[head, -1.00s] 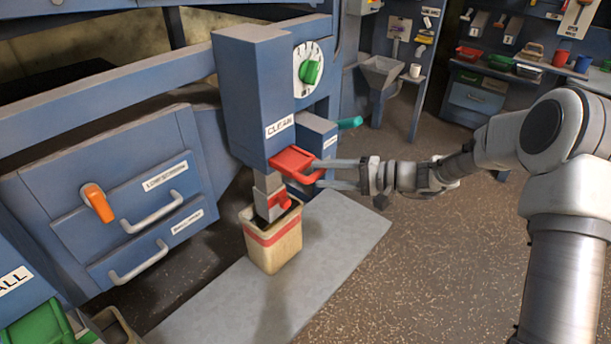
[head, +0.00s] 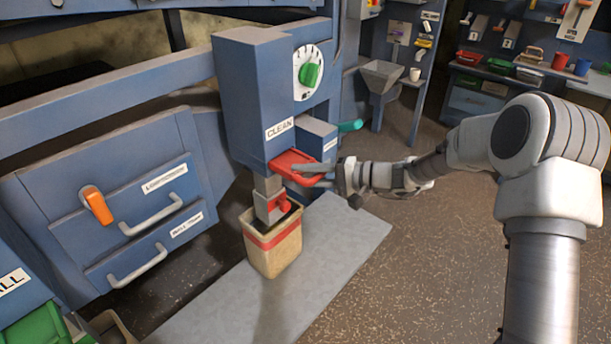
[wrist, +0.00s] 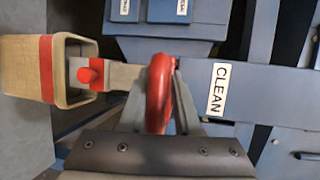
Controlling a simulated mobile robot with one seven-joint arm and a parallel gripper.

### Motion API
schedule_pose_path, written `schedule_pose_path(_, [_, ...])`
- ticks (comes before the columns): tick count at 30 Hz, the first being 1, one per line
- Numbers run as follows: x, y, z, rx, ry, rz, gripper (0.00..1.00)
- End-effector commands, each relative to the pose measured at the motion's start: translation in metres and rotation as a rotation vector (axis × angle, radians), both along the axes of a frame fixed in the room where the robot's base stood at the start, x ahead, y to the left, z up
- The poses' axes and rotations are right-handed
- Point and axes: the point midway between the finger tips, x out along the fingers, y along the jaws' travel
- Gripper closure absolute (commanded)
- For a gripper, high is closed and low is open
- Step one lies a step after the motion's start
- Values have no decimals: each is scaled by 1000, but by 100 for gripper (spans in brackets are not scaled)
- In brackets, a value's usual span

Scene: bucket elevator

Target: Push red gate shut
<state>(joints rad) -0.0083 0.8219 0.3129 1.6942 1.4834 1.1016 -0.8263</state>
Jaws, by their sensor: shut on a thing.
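The red gate (head: 285,163) is a flat red slide with a loop handle, sticking out of the blue housing under the CLEAN label. My gripper (head: 312,174) reaches it from the right, with its fingers on the handle. In the wrist view the red handle (wrist: 160,92) stands between my two fingers (wrist: 158,118), and my gripper is shut on it. The fingers hide part of the handle.
A tan bucket (head: 273,250) with a red band stands on a grey slab (head: 335,240) below the spout (head: 268,200), which has a small red knob. A teal handle (head: 350,126) sticks out just above my gripper. Blue drawers (head: 140,205) are at left.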

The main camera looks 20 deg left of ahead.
Motion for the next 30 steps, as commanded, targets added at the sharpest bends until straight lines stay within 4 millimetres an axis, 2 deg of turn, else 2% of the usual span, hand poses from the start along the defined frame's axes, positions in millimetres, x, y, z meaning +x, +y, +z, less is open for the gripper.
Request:
schedule_pose_path(1, [-1, -2, -5, -9, 5, 0, 100])
schedule_pose_path(30, [-2, -4, -12, -19, 13, -3, 100])
